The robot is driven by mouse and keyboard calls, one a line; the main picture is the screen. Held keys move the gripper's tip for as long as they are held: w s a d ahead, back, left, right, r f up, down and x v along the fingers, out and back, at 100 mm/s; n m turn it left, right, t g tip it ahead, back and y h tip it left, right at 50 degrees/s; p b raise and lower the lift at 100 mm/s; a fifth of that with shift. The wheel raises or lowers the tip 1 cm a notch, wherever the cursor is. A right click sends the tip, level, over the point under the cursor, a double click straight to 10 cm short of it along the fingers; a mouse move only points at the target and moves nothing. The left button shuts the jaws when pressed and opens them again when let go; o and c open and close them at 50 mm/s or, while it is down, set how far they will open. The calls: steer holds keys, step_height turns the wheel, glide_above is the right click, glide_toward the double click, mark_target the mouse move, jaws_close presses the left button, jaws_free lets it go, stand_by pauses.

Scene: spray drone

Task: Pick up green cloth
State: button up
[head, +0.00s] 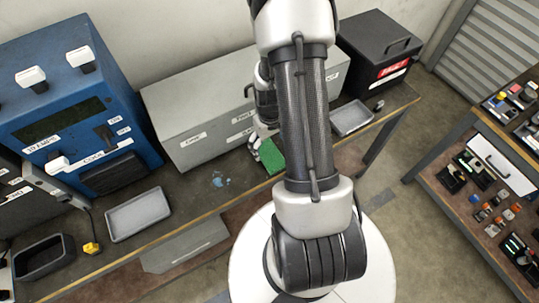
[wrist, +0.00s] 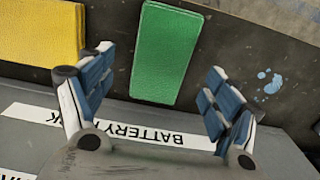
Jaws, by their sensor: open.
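The green cloth (head: 271,156) lies flat on the workbench in front of the long grey box, partly hidden by my arm in the head view. My gripper (wrist: 160,62) is open, with one finger on either side of the cloth's lower part in the picture. Nothing is between the fingers that I can see gripped. Whether the fingers touch the cloth or hover above it, I cannot tell.
A yellow cloth-like piece (wrist: 40,30) lies left of the green one. The grey box (head: 195,125), with a battery label (wrist: 150,138), stands close by. A blue machine (head: 75,100), grey trays (head: 138,216) and a black box (head: 378,50) share the bench. Blue-white spots (wrist: 270,84) mark the bench.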

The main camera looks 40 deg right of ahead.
mark_target(270, 153)
step_height(270, 153, down, 4)
steer(key=shift+f+b, duration=0.2)
steer(key=shift+b, duration=0.5)
steer(key=shift+r, duration=0.1)
steer(key=c, duration=1.1)
steer(key=shift+r, duration=0.1)
step_height(270, 153, up, 20)
steer(key=p, duration=0.6)
